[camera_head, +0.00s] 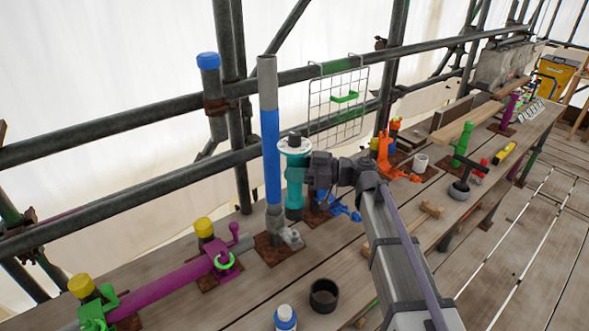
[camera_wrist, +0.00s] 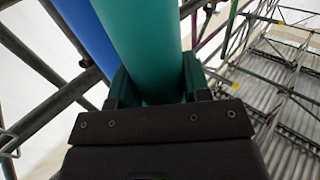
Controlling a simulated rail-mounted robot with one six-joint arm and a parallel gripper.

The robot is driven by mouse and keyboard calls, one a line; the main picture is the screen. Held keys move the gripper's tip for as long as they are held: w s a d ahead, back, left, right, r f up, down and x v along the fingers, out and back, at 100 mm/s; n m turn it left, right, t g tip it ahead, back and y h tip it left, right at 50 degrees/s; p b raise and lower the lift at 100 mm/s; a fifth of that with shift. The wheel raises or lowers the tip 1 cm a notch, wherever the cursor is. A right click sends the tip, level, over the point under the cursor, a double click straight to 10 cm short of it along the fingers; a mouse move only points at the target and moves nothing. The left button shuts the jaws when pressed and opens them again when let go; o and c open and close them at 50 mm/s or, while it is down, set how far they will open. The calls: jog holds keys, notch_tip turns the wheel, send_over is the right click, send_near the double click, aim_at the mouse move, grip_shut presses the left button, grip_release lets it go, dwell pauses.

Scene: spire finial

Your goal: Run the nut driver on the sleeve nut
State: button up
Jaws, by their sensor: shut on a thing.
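A teal cylinder (camera_head: 295,178), which looks like the nut driver, stands about upright with a white and green collar and a dark top. My gripper (camera_head: 307,172) is shut around it from the right. In the wrist view the teal cylinder (camera_wrist: 145,50) fills the space between my gripper's jaws (camera_wrist: 155,85). A pole with a blue sleeve (camera_head: 271,150) and grey top stands close on its left, and the blue part also shows in the wrist view (camera_wrist: 88,40). The pole rises from a grey clamp base (camera_head: 283,229). I cannot make out the sleeve nut for certain.
A wire rack (camera_head: 337,105) hangs on the scaffold rail behind. A blue fixture (camera_head: 340,209) and an orange fixture (camera_head: 391,160) stand right of the cylinder. A purple pipe (camera_head: 165,284) lies left.

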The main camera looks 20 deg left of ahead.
aim_at(304, 206)
jog(key=shift+f+b, duration=5.4)
jog(key=shift+f, duration=0.1)
jog(key=shift+s+d+f, duration=0.1)
grip_shut()
jog(key=shift+s+f+b, duration=0.1)
jog(key=shift+f+b, duration=0.5)
jog(key=shift+b, duration=0.15)
